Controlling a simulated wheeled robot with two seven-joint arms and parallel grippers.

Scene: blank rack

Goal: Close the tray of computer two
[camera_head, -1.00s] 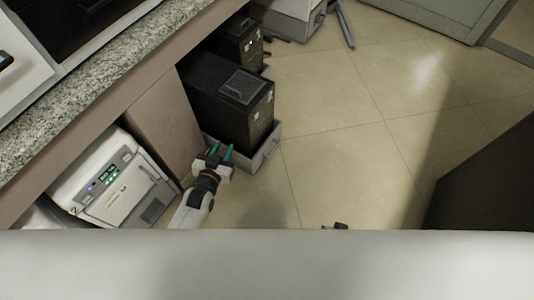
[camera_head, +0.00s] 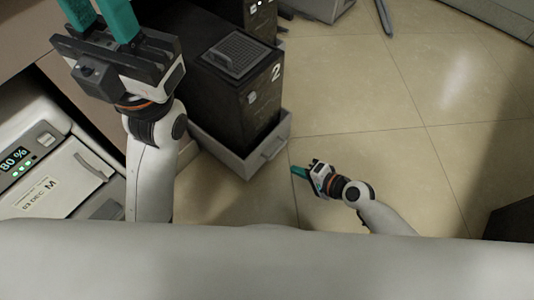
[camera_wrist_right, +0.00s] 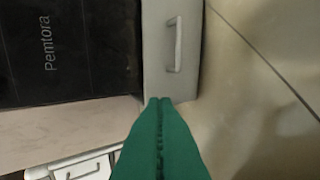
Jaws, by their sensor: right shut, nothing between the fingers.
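Computer two is a black tower (camera_head: 235,95) with a white 2 on its front, standing upright in a grey tray (camera_head: 228,160) that sticks out from beneath the counter. The tray's front carries a bar handle (camera_head: 272,148), also seen in the right wrist view (camera_wrist_right: 174,45). My right gripper (camera_head: 296,170) is shut and empty, just in front of the tray's front, to the right. In the right wrist view its teal fingers (camera_wrist_right: 158,102) reach the tray's lower edge; contact is unclear. My left gripper (camera_head: 98,18) is open and empty, high at upper left, its fingertips cut off.
A second black tower (camera_head: 255,12) stands behind computer two. A white device with a lit display (camera_head: 45,160) stands at the left. Open tiled floor (camera_head: 400,110) lies to the right. My pale body fills the bottom of the head view.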

